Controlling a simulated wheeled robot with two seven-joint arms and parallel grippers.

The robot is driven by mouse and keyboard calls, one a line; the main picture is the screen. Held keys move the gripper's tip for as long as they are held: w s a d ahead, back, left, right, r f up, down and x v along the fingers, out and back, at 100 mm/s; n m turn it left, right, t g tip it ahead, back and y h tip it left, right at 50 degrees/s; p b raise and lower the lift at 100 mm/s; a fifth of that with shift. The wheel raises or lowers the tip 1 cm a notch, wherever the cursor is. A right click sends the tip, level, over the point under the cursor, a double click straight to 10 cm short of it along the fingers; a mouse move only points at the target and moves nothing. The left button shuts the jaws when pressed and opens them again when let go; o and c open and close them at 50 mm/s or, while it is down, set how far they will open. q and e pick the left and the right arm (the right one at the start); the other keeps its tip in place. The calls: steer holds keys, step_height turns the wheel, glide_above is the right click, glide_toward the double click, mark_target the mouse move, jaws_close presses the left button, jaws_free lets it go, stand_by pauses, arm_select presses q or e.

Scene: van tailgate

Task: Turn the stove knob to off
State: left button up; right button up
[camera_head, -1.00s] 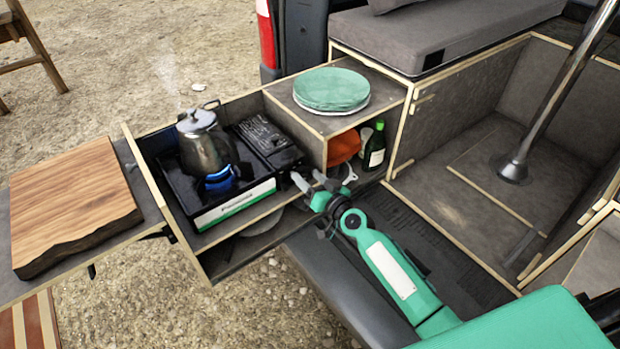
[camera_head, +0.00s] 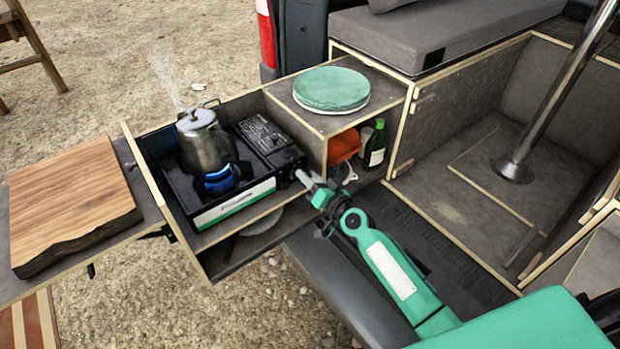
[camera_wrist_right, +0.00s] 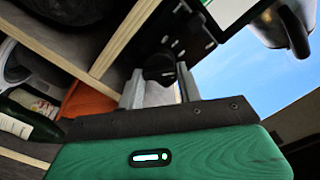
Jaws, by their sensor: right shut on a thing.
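The camping stove (camera_head: 236,203) sits in the pulled-out drawer, with a steaming metal kettle (camera_head: 205,148) on its burner. A blue flame (camera_head: 219,178) burns under the kettle. My right gripper (camera_head: 303,177) reaches to the stove's right end, its fingers close together. In the right wrist view the black stove knob (camera_wrist_right: 159,66) lies between the fingertips of the right gripper (camera_wrist_right: 160,84), which is shut on it. The knob is hidden in the head view, and I cannot tell its exact setting. My left gripper is not in view.
The drawer's wooden rim (camera_head: 160,190) surrounds the stove. A cutting board (camera_head: 72,212) lies at the left.

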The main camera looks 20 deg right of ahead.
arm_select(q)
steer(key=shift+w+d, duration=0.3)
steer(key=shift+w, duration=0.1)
arm_select(e)
steer(key=m, duration=1)
steer(key=shift+d+f, duration=0.1)
steer(key=shift+f, duration=0.15)
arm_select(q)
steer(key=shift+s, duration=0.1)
arm_select(e)
steer(key=shift+m, duration=0.3)
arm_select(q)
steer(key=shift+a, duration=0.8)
